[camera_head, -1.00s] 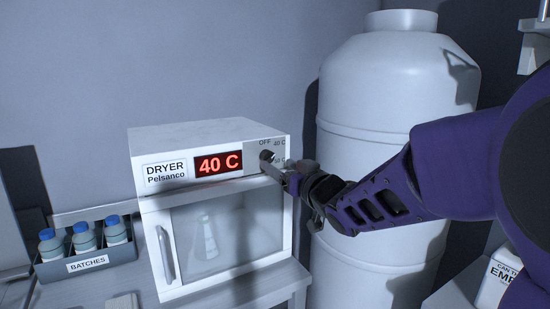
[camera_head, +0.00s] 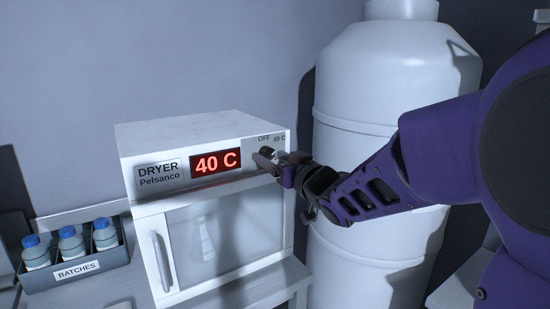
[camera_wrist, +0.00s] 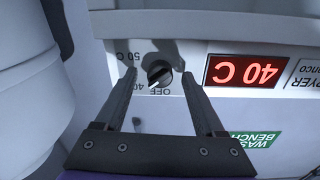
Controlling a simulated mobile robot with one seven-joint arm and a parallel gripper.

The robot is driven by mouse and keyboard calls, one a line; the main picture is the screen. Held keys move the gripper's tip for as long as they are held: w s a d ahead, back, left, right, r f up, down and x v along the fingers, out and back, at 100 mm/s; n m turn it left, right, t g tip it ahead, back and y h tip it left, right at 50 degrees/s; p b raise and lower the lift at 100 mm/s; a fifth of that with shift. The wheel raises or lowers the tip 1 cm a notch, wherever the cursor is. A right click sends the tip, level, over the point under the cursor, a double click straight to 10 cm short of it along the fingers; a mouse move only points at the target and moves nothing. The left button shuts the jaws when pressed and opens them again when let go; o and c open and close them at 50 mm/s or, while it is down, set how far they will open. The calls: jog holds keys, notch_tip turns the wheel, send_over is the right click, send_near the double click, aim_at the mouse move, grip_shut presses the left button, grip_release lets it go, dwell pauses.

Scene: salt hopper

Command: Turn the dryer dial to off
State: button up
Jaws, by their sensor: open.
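The white dryer (camera_head: 205,205) stands on a bench, its red display (camera_head: 215,162) reading 40 C. Its small black dial (camera_head: 267,153) is at the right of the front panel. In the wrist view, which is upside down, the dial (camera_wrist: 159,73) has a white mark pointing down-left, near the OFF and 40 labels. I cannot tell exactly which one it meets. My gripper (camera_head: 277,162) is at the panel. In the wrist view my gripper (camera_wrist: 158,76) is open, one finger on each side of the dial, with gaps showing between fingers and dial.
A rack marked BATCHES (camera_head: 77,271) with several blue-capped bottles stands left of the dryer. A large white tank (camera_head: 385,90) stands close behind my arm at the right. The dryer door has a vertical handle (camera_head: 162,262). A flask (camera_head: 203,238) shows behind its window.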

grip_shut()
jog(key=shift+f+n+b, duration=0.1)
jog(key=shift+n+b, duration=0.3)
jog(key=shift+b, duration=0.1)
jog(key=shift+f+n+b, duration=0.1)
jog(key=shift+n+b, duration=0.4)
jog(key=shift+b, duration=0.25)
jog(key=n+b, duration=0.2)
jog(key=shift+n+b, duration=0.3)
jog(key=n+b, duration=0.2)
jog(key=n, duration=0.1)
jog(key=shift+b, duration=0.3)
jog(key=shift+n+b, duration=0.65)
jog(key=shift+n, duration=0.65)
jog(key=shift+r, duration=0.2)
